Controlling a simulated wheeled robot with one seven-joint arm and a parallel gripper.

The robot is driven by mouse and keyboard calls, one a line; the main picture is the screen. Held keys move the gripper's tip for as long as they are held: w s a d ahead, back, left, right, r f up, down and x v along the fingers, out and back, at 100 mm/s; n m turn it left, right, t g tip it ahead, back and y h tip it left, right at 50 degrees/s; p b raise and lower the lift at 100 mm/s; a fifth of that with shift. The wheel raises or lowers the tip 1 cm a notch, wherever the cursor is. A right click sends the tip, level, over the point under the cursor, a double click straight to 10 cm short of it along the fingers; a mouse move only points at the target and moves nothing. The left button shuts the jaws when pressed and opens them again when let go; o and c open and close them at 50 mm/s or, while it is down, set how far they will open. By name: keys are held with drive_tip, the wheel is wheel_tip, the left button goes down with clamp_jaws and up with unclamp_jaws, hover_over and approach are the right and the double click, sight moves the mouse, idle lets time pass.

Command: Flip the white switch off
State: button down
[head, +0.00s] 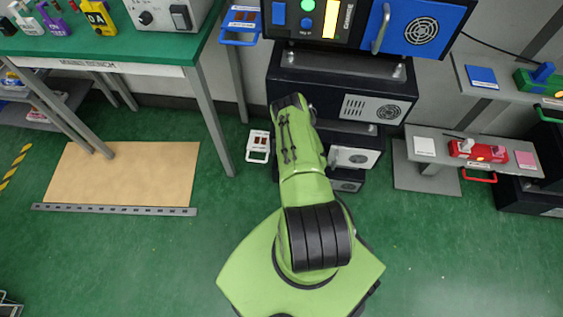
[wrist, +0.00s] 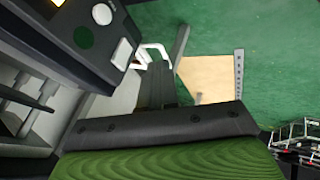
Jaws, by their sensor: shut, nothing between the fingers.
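A white rectangular switch (wrist: 122,54) is on the dark front panel at the upper left of the wrist view. A round white button and a dark green round lamp are beside it. I cannot tell which way the switch is set. My gripper (wrist: 157,72) shows in the wrist view as dark fingers, shut and empty, to the lower right of the switch and apart from it in the picture. In the head view my green arm reaches over the lower machine and hides its switch panel and my gripper.
A white handled fixture (head: 258,146) is left of my arm; its handle (wrist: 155,50) is near the fingers in the wrist view. A white door (head: 355,157) is right of my arm. A blue-doored machine (head: 420,28) stands above. A red fixture (head: 478,151) sits on the right shelf.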

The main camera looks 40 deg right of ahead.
drive_tip(key=shift+a+p+v, duration=0.1)
drive_tip(key=shift+p+v, duration=0.25)
drive_tip(key=shift+v, duration=0.45)
drive_tip(key=shift+a+p+v, duration=0.15)
drive_tip(key=shift+p+v, duration=0.2)
drive_tip(key=shift+v, duration=0.45)
drive_tip(key=shift+s+f, duration=0.2)
